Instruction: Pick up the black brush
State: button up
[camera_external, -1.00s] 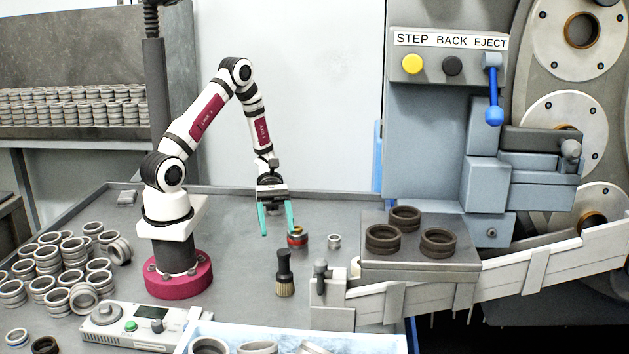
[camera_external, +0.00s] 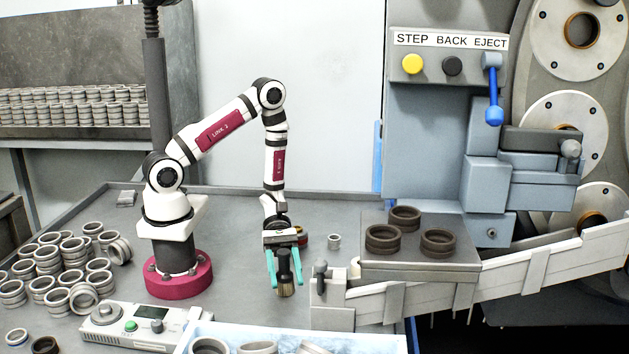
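The black brush (camera_external: 285,268) stands upright on the grey table, with a black handle on top and tan bristles at the bottom. My gripper (camera_external: 285,282) points down at the brush, and its two teal fingers show on the left and right of the handle. The fingers are spread with a visible gap to the handle on each side. Whether the brush is fully between them in depth is hard to tell from this one view.
A grey platform (camera_external: 420,268) with dark rings is at the right. A control box (camera_external: 135,326) and a blue-rimmed bin (camera_external: 300,333) are in front.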

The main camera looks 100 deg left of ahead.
grip_shut()
jog(key=shift+r, duration=0.15)
